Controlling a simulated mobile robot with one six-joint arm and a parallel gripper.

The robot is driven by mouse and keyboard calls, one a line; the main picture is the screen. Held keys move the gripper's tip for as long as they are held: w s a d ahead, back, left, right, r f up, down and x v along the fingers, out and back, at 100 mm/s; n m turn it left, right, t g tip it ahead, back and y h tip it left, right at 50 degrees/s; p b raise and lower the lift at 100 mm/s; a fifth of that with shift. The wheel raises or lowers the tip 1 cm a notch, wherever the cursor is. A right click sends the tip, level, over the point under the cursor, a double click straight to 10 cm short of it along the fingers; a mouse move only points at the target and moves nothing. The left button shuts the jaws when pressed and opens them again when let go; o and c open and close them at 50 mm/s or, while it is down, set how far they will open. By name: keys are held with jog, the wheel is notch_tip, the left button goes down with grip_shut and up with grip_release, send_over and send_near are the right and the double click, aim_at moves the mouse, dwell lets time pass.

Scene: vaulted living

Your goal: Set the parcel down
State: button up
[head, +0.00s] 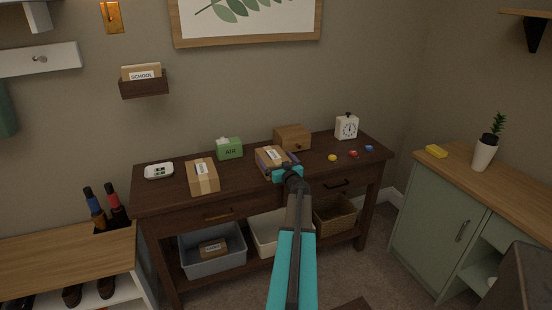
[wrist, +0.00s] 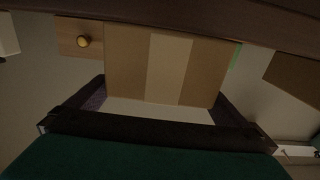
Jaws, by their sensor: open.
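A brown cardboard parcel (head: 271,154) with a paler tape strip and a white label is at the back middle of the dark wooden table (head: 325,165). In the wrist view, which is upside down, the parcel (wrist: 165,62) fills the space between my fingers, and its lower edge meets the dark tabletop (wrist: 190,12). My gripper (head: 278,165) is open around the parcel, one finger (wrist: 88,95) on each side. In the wrist view a gap shows between the palm and the parcel. The parcel's near face is partly hidden by my gripper in the head view.
A green AIR box (head: 229,148), a wooden drawer box (head: 292,137), a white clock (head: 347,127) and a white device (head: 159,171) share the tabletop. Small coloured pieces (head: 353,154) lie right. Bins (head: 213,252) stand below.

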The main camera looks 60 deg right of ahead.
jog(key=v, duration=1)
jog(key=shift+a, duration=0.15)
jog(key=shift+s, duration=0.1)
dwell(0.7)
